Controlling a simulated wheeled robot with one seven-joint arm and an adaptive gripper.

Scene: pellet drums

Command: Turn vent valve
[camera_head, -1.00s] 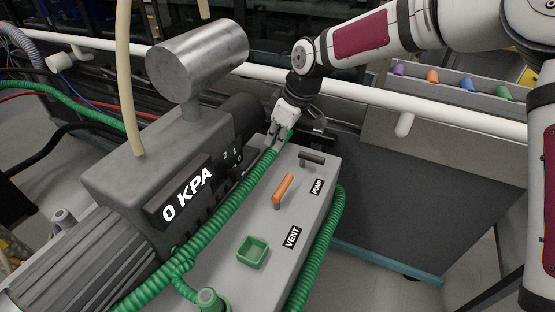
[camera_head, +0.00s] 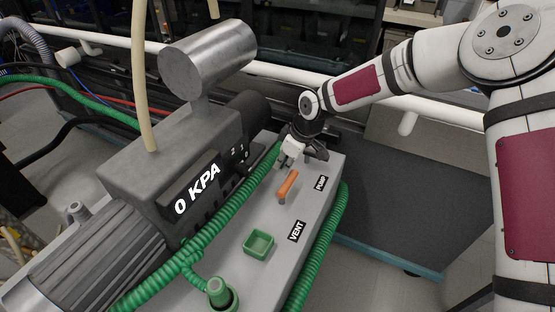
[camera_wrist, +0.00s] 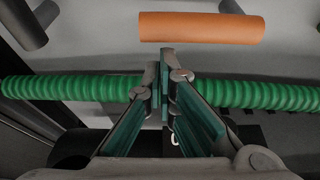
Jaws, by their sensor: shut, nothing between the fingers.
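The orange valve handle (camera_head: 288,186) stands on the grey box top, near the white-on-black VENT label (camera_head: 297,231) and the PUMP label (camera_head: 321,183). My gripper (camera_head: 282,163) is just behind the handle in the head view, shut and empty. In the wrist view the orange handle (camera_wrist: 202,28) lies across the upper middle. The closed fingertips (camera_wrist: 165,55) point at it, with a small gap in the picture. Whether they touch it in depth is unclear.
A ribbed green hose (camera_head: 218,213) runs along the box and passes behind my fingers in the wrist view (camera_wrist: 75,88). A green square cup (camera_head: 258,244) sits on the box. The pump with the 0 KPA display (camera_head: 197,190) stands left.

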